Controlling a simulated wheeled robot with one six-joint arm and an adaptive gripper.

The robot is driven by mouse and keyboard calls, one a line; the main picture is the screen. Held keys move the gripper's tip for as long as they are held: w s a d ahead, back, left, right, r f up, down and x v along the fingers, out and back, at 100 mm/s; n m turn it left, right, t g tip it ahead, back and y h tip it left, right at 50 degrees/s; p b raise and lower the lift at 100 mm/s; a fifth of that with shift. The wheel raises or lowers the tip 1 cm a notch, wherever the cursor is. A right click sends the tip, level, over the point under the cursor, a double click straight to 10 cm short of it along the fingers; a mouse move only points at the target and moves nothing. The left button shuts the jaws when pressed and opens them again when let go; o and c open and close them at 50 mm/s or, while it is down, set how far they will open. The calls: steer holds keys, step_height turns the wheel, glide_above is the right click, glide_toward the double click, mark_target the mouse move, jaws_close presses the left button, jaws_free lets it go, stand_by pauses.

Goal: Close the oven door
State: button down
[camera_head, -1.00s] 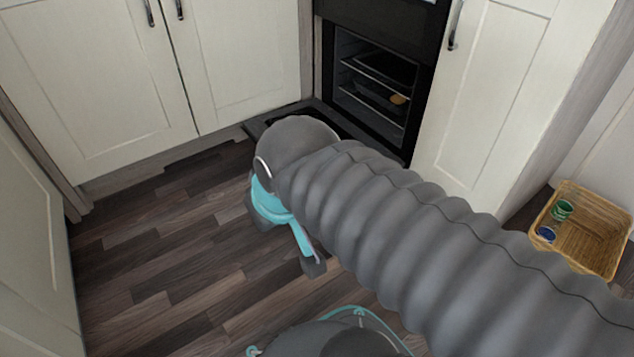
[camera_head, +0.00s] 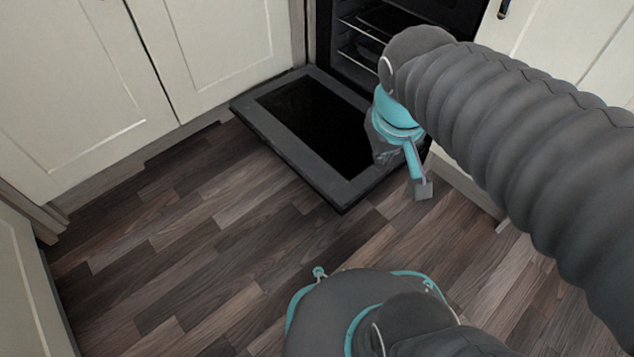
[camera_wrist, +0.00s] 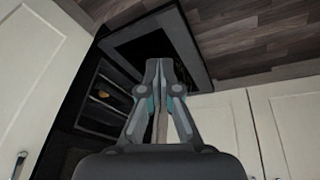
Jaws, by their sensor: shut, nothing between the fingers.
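The oven door (camera_head: 268,124) is folded down, lying open and low above the floor in front of the oven in the head view. The oven (camera_head: 352,40) shows its dark cavity and wire racks, partly hidden by my arm. In the wrist view the open door (camera_wrist: 196,58) is beyond the fingertips, and the oven cavity (camera_wrist: 106,94) is to the left with a small orange-brown item inside. My gripper (camera_head: 422,188) is right of the door in the head view. In the wrist view my gripper (camera_wrist: 158,66) has its fingertips together, with nothing between them.
White cabinet doors (camera_head: 215,45) stand left of the oven, and another white cabinet (camera_head: 560,45) stands to its right. The wood floor (camera_head: 190,235) is clear in front of the door and to the left.

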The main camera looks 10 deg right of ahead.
steer(key=w+a+f+n+g+h, duration=0.25)
steer(key=w+f+n+h, duration=0.3)
steer(key=w+f, duration=0.35)
steer(key=w+a+f+n+g+h, duration=0.2)
steer(key=w+a+f+n+h, duration=0.3)
steer(key=w+f, duration=0.4)
steer(key=a+f+n+t+h+p, duration=0.1)
steer(key=a+f+n+t+h, duration=0.35)
steer(key=f, duration=0.85)
steer(key=a+f+n+t+h+p, duration=0.1)
steer(key=a+f+n+t, duration=0.6)
steer(key=f, duration=0.6)
steer(key=w+d+r+n, duration=0.1)
steer(key=w+d+r, duration=0.1)
steer(key=w+d, duration=0.3)
steer(key=d, duration=0.4)
steer(key=shift+d+t, duration=0.2)
steer(key=shift+t, duration=0.2)
